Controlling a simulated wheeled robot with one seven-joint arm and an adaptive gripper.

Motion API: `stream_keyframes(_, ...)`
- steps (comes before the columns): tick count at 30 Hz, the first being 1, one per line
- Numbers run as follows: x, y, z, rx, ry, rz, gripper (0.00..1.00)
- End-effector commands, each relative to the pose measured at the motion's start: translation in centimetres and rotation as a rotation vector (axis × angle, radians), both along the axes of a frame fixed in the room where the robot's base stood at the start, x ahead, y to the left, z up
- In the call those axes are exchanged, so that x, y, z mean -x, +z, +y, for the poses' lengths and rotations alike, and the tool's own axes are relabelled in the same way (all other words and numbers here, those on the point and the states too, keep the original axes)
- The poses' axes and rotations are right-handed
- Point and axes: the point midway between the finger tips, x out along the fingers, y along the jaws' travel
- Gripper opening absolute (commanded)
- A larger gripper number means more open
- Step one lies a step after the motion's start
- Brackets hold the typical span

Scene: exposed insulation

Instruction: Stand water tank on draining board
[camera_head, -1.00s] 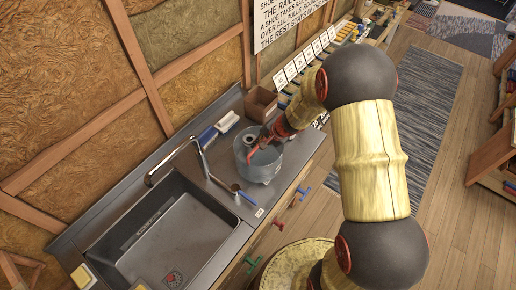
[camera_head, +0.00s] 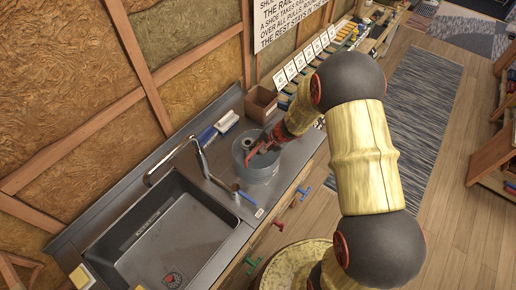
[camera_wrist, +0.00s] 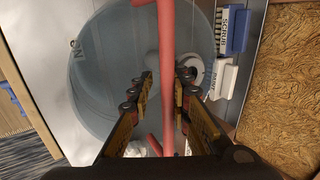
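The water tank (camera_head: 262,173) is a translucent blue-grey round vessel with a red bar handle. It is upright on the grey counter strip right of the sink, behind the tap; contact under its base cannot be made out. In the wrist view the tank (camera_wrist: 110,75) fills the upper middle, and its red handle (camera_wrist: 167,60) runs between my fingers. My gripper (camera_wrist: 164,85) has its fingers on either side of the handle, with a visible gap at least on the left. In the head view my gripper (camera_head: 265,143) is over the tank, partly hidden by my arm.
The sink basin (camera_head: 165,240) and tap (camera_head: 200,160) are left of the tank. A scrub brush block (camera_wrist: 235,30) and a second labelled block (camera_wrist: 222,78) stand by the wall. A brown box (camera_head: 262,103) and a row of cards are behind. Coloured hooks line the counter front.

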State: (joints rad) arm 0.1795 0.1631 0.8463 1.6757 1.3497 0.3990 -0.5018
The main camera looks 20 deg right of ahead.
Motion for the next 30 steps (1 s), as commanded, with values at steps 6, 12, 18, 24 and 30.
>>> stream_keyframes(6,-0.1,0.1,0.0,0.0,0.001,-0.001,0.25)
stream_keyframes(12,-0.1,0.2,0.0,0.0,0.001,-0.001,0.25)
stream_keyframes(18,0.7,2.5,-0.8,0.001,-0.001,-0.006,0.25)
stream_keyframes(24,2.5,6.1,-2.2,0.001,-0.002,-0.004,0.25)
stream_keyframes(30,3.9,9.1,-3.2,0.001,-0.002,-0.003,0.25)
